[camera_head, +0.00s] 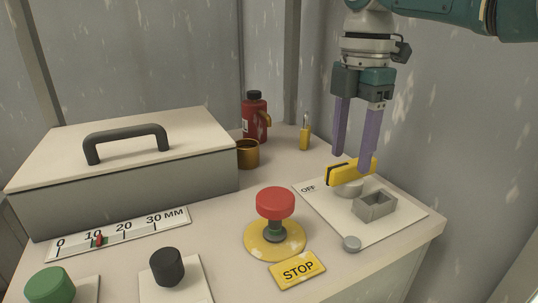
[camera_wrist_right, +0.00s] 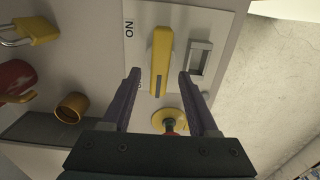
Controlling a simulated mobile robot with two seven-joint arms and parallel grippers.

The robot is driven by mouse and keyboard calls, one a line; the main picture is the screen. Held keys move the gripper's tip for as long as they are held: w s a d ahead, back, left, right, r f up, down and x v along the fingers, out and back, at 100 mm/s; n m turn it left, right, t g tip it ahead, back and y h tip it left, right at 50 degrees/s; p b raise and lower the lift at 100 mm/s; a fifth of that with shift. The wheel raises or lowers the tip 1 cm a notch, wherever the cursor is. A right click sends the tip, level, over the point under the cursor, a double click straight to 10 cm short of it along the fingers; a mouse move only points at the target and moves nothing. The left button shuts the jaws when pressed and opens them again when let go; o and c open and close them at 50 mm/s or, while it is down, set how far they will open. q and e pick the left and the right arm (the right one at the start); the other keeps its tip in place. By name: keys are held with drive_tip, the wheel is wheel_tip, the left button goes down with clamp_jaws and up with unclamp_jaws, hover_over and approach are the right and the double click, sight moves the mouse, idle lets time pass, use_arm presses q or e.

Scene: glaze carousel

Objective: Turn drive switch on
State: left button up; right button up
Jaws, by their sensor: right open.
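The drive switch is a yellow bar handle (camera_head: 345,173) on a white plate (camera_head: 400,217) at the right of the bench. The handle's black-marked end lies toward the OFF label (camera_head: 308,189). In the wrist view the handle (camera_wrist_right: 161,50) runs upright, with the ON label (camera_wrist_right: 129,28) at its upper left; the OFF label is mostly hidden by a finger. My right gripper (camera_head: 354,162) points down over the handle with purple fingers open. In the wrist view its fingertips (camera_wrist_right: 158,74) lie on either side of the handle, with gaps visible. My left gripper is not in view.
A grey open-topped block (camera_head: 374,207) stands on the plate beside the switch. A red stop button (camera_head: 276,203) is to the left. A yellow padlock (camera_head: 305,138), brass cup (camera_head: 247,154) and red flask (camera_head: 255,118) stand behind. A wall (camera_head: 470,120) rises at right.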

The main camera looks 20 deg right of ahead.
sight(350, 177)
drive_tip(key=shift+f, duration=1.2)
clamp_jaws()
